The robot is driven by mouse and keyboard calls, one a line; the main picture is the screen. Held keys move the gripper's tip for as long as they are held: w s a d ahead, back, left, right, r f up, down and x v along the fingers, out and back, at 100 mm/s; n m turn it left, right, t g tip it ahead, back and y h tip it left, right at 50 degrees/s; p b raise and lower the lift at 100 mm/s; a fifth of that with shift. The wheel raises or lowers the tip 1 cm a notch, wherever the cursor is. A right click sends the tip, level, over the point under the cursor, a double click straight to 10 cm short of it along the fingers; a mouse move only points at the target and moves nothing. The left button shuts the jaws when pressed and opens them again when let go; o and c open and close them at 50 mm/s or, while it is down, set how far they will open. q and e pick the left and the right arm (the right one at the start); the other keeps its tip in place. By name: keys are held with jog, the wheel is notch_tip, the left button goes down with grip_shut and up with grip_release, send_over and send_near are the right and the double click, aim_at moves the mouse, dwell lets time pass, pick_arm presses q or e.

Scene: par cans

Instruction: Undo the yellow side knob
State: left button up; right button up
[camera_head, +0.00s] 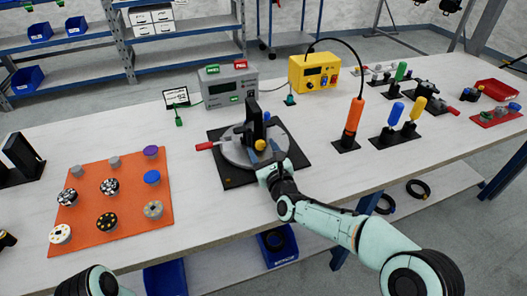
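The yellow side knob (260,145) is on the near side of a black upright bracket (252,122). The bracket stands on a round grey disc (234,152) over a black base plate (232,181). A red handle (205,146) sticks out to the left of the disc. My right gripper (267,158) is just below and slightly right of the knob. Its fingertips are small and partly merged with the fixture, so I cannot tell contact or opening. Of my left arm, only a dark and pale green link shows at the bottom left; its gripper is out of view.
An orange mat (90,230) with several knobs and round parts lies at left. A grey box (228,85) and a yellow box (314,72) stand behind the fixture. An orange screwdriver-like tool (353,120) stands upright to the right. The front table strip left of my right arm is clear.

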pick_arm(q)
jog(key=shift+w+d+r+t+p, duration=0.15)
jog(key=shift+w+r+p, duration=0.1)
jog(key=shift+w+r, duration=0.3)
jog(key=shift+w+d+r+t+p, duration=0.15)
jog(key=shift+w+r+p, duration=0.1)
jog(key=shift+w+r, duration=0.25)
pick_arm(e)
jog(key=v, duration=1.3)
jog(key=shift+s+d+r, duration=0.1)
jog(key=shift+s, duration=0.1)
pick_arm(q)
jog(key=shift+a, duration=0.1)
